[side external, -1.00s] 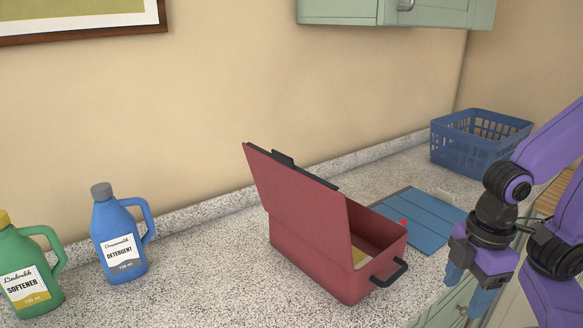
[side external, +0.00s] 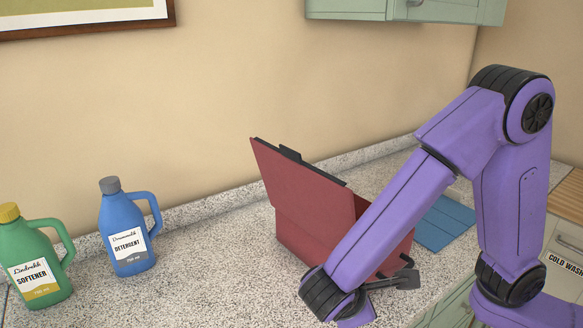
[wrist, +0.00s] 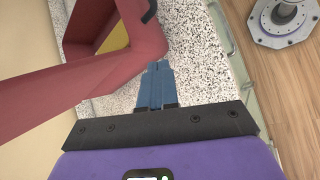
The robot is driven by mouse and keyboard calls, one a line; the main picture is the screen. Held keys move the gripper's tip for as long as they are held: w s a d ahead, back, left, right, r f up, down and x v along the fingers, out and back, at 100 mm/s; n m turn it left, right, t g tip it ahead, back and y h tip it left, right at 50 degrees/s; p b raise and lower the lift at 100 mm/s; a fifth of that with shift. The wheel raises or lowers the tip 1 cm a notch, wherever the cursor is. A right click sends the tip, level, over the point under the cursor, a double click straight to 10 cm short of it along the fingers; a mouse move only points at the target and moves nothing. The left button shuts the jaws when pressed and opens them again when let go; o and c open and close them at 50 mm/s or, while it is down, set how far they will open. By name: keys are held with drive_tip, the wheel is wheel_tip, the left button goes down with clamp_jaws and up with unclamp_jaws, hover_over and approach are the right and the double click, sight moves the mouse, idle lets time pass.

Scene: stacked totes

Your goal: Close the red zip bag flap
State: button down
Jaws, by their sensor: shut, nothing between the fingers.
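The red bag (side external: 300,235) stands on the counter with its flap (side external: 305,185) raised and tilted back, open. A black tab sits on the flap's top edge, and a dark handle shows at the bag's right side. In the wrist view the bag (wrist: 150,42) fills the upper left, with something yellow inside it. My gripper (wrist: 157,66) shows there with its blue fingers shut and empty, beside the bag's wall over the counter. Whether the fingers touch the bag I cannot tell.
A blue detergent jug (side external: 128,235) and a green softener jug (side external: 35,265) stand to the left. A blue flat panel (side external: 445,222) lies behind the bag at right. The counter (side external: 205,265) between jugs and bag is clear. A green cabinet (side external: 400,10) hangs above.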

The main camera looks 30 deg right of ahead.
drive_tip(key=w+a+r+m+t+h, duration=0.1)
drive_tip(key=w+a+r+t+h, duration=0.5)
drive_tip(key=a+r+t, duration=0.8)
drive_tip(key=g+y, duration=0.1)
drive_tip(key=g, duration=0.2)
approach(295, 154)
drive_tip(key=w, duration=0.4)
drive_tip(key=d, duration=0.2)
drive_tip(key=shift+w+d+r, duration=0.3)
drive_tip(key=shift+d, duration=0.1)
drive_tip(key=shift+d+r+t, duration=0.1)
drive_tip(key=shift+d+t, duration=0.2)
drive_tip(key=shift+d, duration=0.2)
drive_tip(key=shift+d, duration=0.15)
